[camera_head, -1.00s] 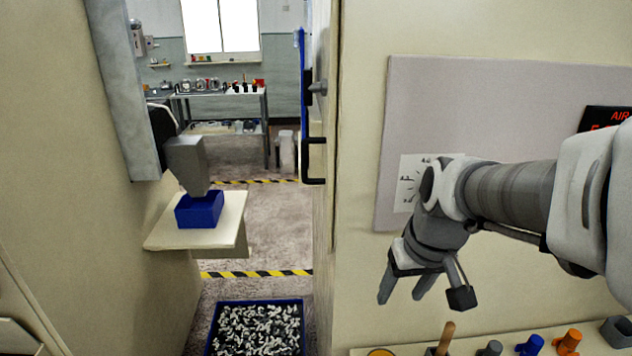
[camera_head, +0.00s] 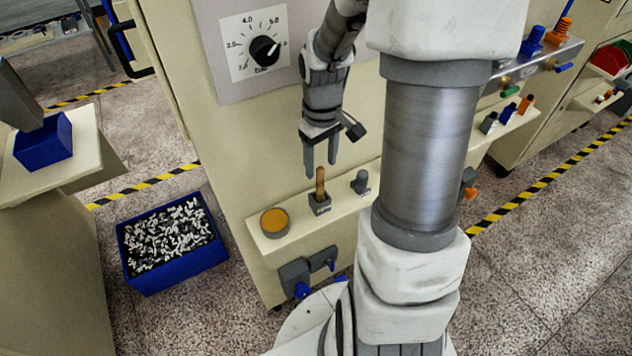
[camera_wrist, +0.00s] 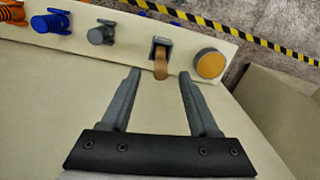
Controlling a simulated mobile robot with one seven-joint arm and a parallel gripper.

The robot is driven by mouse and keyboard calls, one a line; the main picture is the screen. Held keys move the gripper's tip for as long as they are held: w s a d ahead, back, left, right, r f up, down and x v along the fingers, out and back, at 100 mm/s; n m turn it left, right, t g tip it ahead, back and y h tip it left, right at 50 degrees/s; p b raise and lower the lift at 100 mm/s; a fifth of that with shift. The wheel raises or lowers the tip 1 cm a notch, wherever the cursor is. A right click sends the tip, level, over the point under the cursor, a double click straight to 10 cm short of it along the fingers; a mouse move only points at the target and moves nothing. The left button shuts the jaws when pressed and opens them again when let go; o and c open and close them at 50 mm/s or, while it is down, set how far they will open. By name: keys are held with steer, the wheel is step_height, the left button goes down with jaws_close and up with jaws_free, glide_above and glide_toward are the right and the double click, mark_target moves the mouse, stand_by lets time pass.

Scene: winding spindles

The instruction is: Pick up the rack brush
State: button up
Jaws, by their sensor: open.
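The rack brush (camera_head: 320,184) shows as a wooden handle standing upright in a small dark holder (camera_head: 320,206) on the cream ledge. It also shows in the wrist view, where the handle (camera_wrist: 161,66) points toward the camera from its holder (camera_wrist: 160,44). Its lower end is hidden in the holder. My gripper (camera_head: 321,174) is open and empty, pointing down just above the handle in the head view. In the wrist view my gripper (camera_wrist: 159,72) has a finger on either side of the handle's line, and I cannot tell whether the handle's top is between them.
An orange-topped round pad (camera_head: 275,221) is left of the holder, and a grey knob (camera_head: 360,182) is right of it. The ledge (camera_head: 296,225) runs along the machine wall, which carries a dial (camera_head: 264,50). A blue crate of small parts (camera_head: 172,243) stands on the floor.

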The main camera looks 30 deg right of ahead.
mark_target(320, 188)
step_height(320, 188, down, 9)
steer(key=shift+a+f, duration=0.1)
steer(key=shift+f, duration=0.05)
stand_by(0.4)
jaws_close()
stand_by(0.3)
